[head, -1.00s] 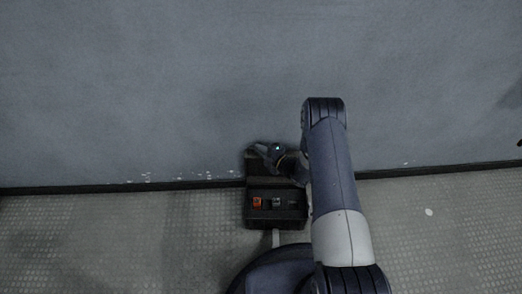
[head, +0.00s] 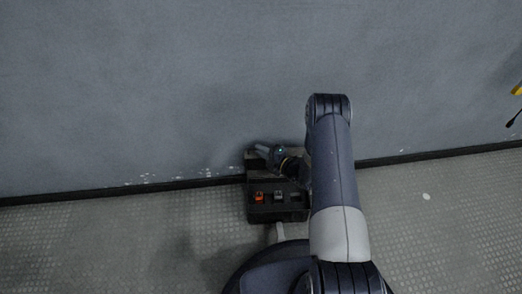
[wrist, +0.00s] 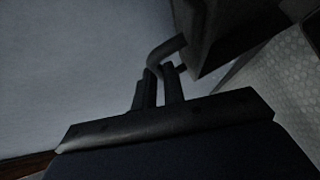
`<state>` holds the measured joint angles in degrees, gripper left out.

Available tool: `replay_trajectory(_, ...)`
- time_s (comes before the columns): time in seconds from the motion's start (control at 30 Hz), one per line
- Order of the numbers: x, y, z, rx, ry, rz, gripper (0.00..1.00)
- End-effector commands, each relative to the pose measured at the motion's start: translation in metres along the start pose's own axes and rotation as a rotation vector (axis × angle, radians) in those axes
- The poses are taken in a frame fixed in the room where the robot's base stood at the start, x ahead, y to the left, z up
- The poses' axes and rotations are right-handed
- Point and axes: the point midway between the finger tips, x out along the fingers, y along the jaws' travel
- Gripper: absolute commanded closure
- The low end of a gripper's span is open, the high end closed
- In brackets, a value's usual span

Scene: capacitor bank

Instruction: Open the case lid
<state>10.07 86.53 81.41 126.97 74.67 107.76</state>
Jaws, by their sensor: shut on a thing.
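The black case (head: 278,215) stands on the floor by the wall. Its inside shows from above, with an orange item (head: 259,197) and a grey item (head: 278,196) in it. The lid is raised at the back, on the wall side; in the wrist view it seems to be the dark panel (wrist: 208,40) at the upper right. A bent bar handle (wrist: 168,47) sticks out from this panel. My gripper (wrist: 161,70) is shut on the handle. In the head view my gripper (head: 257,150) is at the case's back edge, partly hidden by its own wrist.
The grey wall (head: 150,90) rises right behind the case, with a dark skirting strip (head: 110,191) at its foot. The floor (head: 100,240) is clear on both sides. A yellow thing (head: 517,89) shows at the far right edge.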

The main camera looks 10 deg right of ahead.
Motion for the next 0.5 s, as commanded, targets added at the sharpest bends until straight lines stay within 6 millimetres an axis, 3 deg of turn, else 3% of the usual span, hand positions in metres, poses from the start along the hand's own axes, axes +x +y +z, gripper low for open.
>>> replay_trajectory(0.3,-0.0004,-0.0025,-0.0001,0.003,-0.002,-0.005,0.68)
replay_trajectory(0.5,-0.0004,-0.0017,0.0,0.002,-0.002,-0.004,0.68)
